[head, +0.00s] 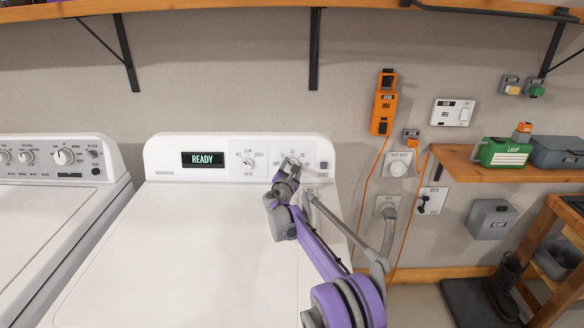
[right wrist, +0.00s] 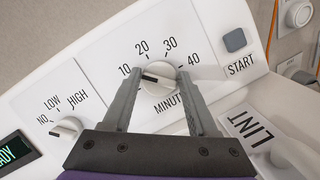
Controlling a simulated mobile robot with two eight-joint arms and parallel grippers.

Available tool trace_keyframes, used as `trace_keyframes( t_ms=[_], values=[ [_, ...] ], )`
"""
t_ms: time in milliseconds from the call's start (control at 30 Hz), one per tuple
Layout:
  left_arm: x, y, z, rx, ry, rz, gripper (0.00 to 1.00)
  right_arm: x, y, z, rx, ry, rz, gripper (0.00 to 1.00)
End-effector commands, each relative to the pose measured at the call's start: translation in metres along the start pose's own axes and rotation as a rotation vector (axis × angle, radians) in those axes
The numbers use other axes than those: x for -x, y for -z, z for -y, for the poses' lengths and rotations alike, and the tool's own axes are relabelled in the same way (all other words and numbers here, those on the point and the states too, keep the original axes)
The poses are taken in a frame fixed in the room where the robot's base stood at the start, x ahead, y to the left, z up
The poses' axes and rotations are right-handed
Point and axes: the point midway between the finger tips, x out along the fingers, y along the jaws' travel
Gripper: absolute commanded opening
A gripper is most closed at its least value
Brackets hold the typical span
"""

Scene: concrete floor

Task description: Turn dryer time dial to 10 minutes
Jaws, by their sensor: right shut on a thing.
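The dryer (head: 170,235) is white, with a raised control panel at its back. Its white time dial (right wrist: 161,84) is ringed by the labels 10, 20, 30 and 40 in the right wrist view, with MINUTES partly hidden below. A black pointer mark on the dial faces left, roughly toward the 10. My right gripper (right wrist: 158,76) is shut on the dial, one finger on each side. In the head view the right gripper (head: 291,167) covers much of the dial. My left gripper is not in view.
The heat knob (right wrist: 67,128) and lit READY display (head: 203,160) are left of the dial. The START button (right wrist: 234,40) is to its right, with a LINT label (right wrist: 250,130) below. A washer (head: 50,200) stands left, and a wooden shelf (head: 460,160) right.

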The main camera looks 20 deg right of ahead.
Motion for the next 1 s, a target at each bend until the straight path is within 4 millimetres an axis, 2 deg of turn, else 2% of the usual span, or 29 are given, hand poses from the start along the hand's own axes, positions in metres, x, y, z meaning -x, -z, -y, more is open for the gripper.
trace_keyframes(
  t_ms=[233, 267, 400, 767, 867, 1000],
  values=[
    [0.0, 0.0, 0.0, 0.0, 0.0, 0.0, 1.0, 0.0, 0.0, 0.0, 0.001, 0.0, 0.0, 0.03],
    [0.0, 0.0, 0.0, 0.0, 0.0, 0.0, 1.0, 0.0, 0.0, 0.0, 0.001, 0.0, 0.0, 0.64],
    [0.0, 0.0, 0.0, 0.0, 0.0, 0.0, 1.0, 0.0, 0.0, 0.0, 0.001, 0.0, 0.0, 0.89],
    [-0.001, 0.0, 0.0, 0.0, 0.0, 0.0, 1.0, 0.004, 0.0, 0.0, 0.001, -0.001, 0.0, 0.89],
    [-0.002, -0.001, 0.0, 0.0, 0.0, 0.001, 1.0, 0.013, 0.0, -0.001, 0.001, -0.001, -0.001, 0.89],
    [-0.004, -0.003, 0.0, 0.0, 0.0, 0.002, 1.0, 0.037, 0.0, 0.0, 0.001, -0.001, -0.001, 0.89]
  ],
)
